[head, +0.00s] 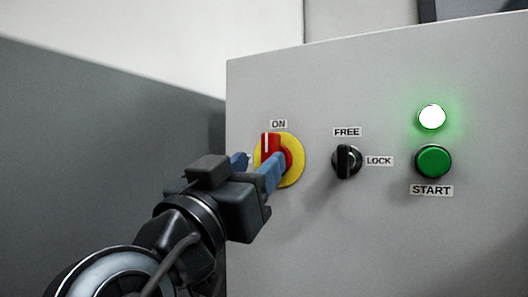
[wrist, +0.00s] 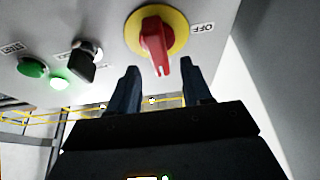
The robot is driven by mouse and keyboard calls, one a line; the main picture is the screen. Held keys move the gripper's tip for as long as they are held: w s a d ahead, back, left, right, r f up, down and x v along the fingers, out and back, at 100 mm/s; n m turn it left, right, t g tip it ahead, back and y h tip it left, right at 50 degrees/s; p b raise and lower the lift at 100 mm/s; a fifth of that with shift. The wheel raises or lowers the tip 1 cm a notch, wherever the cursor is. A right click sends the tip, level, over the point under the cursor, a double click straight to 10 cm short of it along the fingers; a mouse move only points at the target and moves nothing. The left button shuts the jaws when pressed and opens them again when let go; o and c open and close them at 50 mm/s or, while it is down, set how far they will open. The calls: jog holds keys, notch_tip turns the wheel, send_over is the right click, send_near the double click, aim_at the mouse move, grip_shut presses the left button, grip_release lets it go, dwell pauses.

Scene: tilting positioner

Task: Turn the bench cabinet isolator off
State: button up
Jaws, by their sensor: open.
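The isolator is a red rotary handle (head: 266,144) on a yellow disc (head: 292,175) on the grey cabinet front. In the head view the handle points up at the ON label (head: 278,125). My gripper (head: 256,166) is at the handle, its blue fingers partly covering the lower part of the dial. In the wrist view the red handle (wrist: 157,42) lies ahead of and between the open fingers of my gripper (wrist: 160,75), and an OFF label (wrist: 202,28) shows beside the disc. I cannot tell whether either finger touches the handle.
Right of the isolator is a black selector knob (head: 346,161) marked FREE and LOCK, pointing up at FREE. Further right are a lit green lamp (head: 432,117) and a green START button (head: 433,161). A dark grey panel (head: 100,150) stands left of the cabinet.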

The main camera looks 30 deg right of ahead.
aim_at(267, 156)
jog(key=shift+p+x, duration=0.35)
jog(key=shift+x, duration=1.6)
jog(key=shift+c, duration=0.4)
grip_shut()
